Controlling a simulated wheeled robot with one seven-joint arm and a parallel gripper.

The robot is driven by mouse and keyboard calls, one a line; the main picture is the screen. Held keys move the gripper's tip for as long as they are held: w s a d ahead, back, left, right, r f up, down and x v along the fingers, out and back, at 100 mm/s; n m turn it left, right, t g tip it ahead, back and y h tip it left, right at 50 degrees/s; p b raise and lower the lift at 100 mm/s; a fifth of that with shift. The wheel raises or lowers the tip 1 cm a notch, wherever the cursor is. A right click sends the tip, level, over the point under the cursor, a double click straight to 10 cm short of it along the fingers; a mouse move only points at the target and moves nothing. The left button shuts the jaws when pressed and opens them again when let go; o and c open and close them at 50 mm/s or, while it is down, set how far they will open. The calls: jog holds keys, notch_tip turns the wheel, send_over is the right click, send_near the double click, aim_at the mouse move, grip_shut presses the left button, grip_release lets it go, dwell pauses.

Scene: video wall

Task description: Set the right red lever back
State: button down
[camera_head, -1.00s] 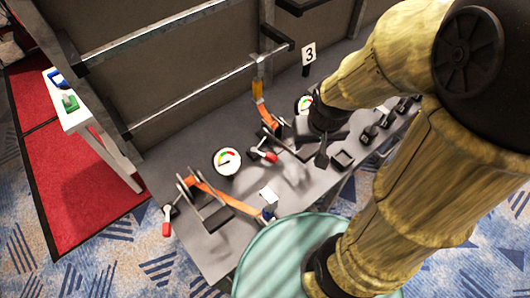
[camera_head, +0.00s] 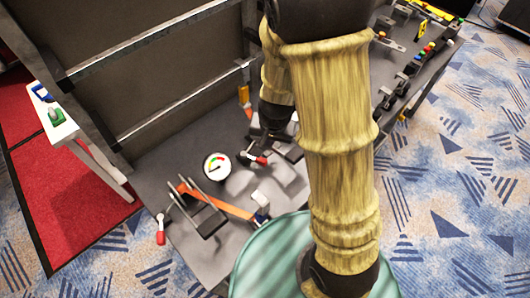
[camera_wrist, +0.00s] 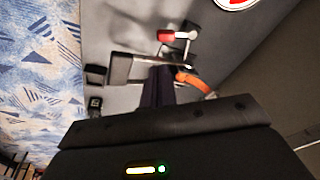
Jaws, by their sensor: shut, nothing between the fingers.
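The right red lever (camera_head: 257,158) sits on the grey tabletop, just right of a round gauge. It also shows in the wrist view (camera_wrist: 166,35), with a red grip on a light metal mount. A second red lever (camera_head: 160,238) stands farther left near the table's front edge. My gripper (camera_head: 246,152) is shut and empty, low over the table close to the right lever, and partly hidden by my arm. In the wrist view its dark fingers (camera_wrist: 158,75) point toward the lever, with the grip just beyond their tips. I cannot tell whether they touch.
The gauge (camera_head: 217,165) stands beside the lever. A black bracket with an orange strap (camera_head: 230,207) lies to the left front. In the wrist view another orange strap (camera_wrist: 195,82) lies right of the fingers. The panel wall (camera_head: 150,65) rises behind. Switches (camera_head: 415,65) line the far right.

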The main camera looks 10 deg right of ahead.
aim_at(254, 158)
jog(key=w+a+f+m+h, duration=0.2)
jog(key=w+f+m, duration=0.1)
jog(key=f, duration=0.4)
jog(key=shift+w+f+h+p, duration=0.25)
jog(key=shift+h+p, duration=0.05)
jog(key=shift+p, duration=0.15)
jog(key=b+x, duration=0.1)
jog(key=x, duration=0.4)
jog(key=b+x, duration=0.1)
jog(key=x, duration=0.4)
jog(key=shift+w+b, duration=0.25)
jog(key=shift+b, duration=0.05)
